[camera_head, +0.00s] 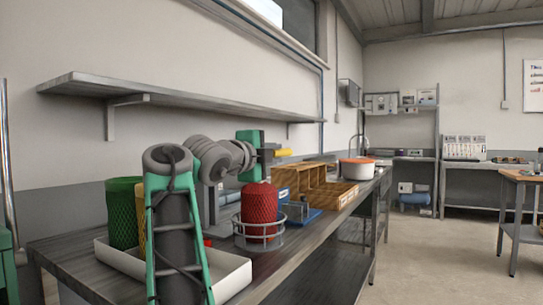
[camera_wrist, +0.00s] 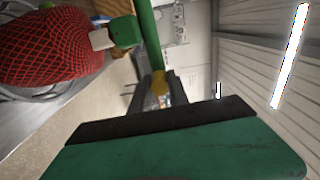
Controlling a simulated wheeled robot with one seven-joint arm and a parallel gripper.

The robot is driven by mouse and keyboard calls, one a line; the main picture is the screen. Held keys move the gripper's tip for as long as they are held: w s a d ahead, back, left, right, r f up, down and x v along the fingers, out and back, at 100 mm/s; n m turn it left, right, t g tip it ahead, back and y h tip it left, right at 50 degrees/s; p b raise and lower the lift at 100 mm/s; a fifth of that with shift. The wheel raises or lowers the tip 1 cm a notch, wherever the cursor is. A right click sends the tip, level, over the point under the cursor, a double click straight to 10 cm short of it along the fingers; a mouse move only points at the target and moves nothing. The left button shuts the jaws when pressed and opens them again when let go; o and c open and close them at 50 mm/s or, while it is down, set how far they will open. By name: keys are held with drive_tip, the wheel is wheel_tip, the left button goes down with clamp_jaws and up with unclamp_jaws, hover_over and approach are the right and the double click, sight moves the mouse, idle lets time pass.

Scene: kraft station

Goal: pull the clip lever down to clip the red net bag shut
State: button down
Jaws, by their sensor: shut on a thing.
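The red net bag (camera_head: 259,206) stands upright in a wire ring holder (camera_head: 258,236) on the bench. It also shows at the upper left of the wrist view (camera_wrist: 50,45), lying sideways in that picture. The clip lever is a green bar (camera_wrist: 147,38) with a yellow end (camera_wrist: 159,80). The yellow end also shows in the head view (camera_head: 283,152), above and right of the bag. A green block (camera_wrist: 125,32) with a pale part sits by the bag's top. My gripper (camera_head: 269,152) is shut on the lever at its yellow end; its fingertips are mostly hidden.
A green net bag (camera_head: 124,208) and a yellow one stand at the left, partly behind my arm. A pale tray (camera_head: 232,279) lies at the bench front. Wooden boxes (camera_head: 300,180) and a white pot with an orange rim (camera_head: 357,168) stand farther right. A shelf (camera_head: 180,88) hangs above.

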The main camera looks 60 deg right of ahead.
drive_tip(key=shift+f+b, duration=0.4)
drive_tip(key=shift+f, duration=0.45)
drive_tip(key=shift+w+f, duration=0.1)
drive_tip(key=shift+f, duration=0.05)
drive_tip(key=c, duration=1.3)
unclamp_jaws()
drive_tip(key=shift+a+r, duration=0.2)
drive_tip(key=shift+a, duration=0.2)
drive_tip(key=a, duration=0.7)
drive_tip(key=shift+f, duration=0.1)
drive_tip(key=shift+a, duration=0.1)
